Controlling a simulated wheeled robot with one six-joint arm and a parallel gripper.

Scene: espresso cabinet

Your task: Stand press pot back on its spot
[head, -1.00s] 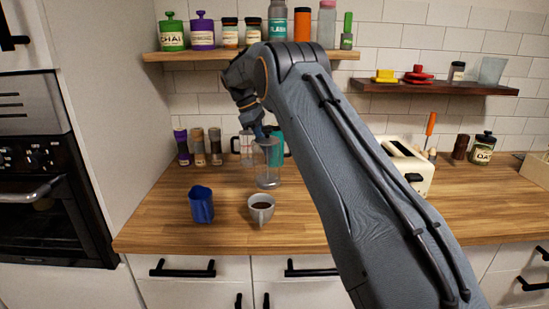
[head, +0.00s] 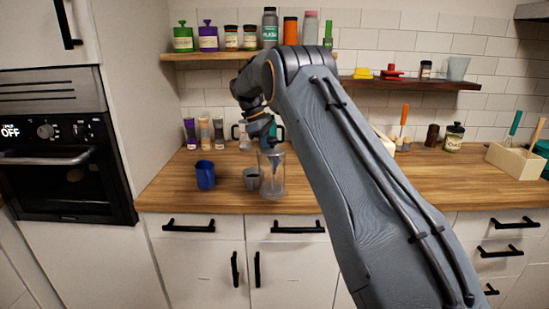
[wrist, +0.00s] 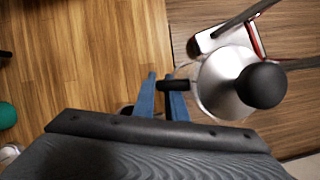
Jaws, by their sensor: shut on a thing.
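The press pot (head: 271,177) is a clear glass cylinder, hanging upright in the head view just right of the grey cup and close to the worktop's front edge. In the wrist view the pot (wrist: 216,84) shows from above, with a silver lid and a round black knob. My gripper (wrist: 163,88) has its blue fingers shut on the pot's black handle. In the head view my gripper (head: 268,143) is partly hidden by my wrist. I cannot tell whether the pot's base touches the wood.
A grey cup (head: 251,180) and a blue pitcher (head: 205,175) stand left of the pot. Several jars (head: 204,133) line the wall behind, left of a teal item (head: 277,132). A wooden box (head: 517,160) stands far right. The worktop's front left (head: 165,195) is clear.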

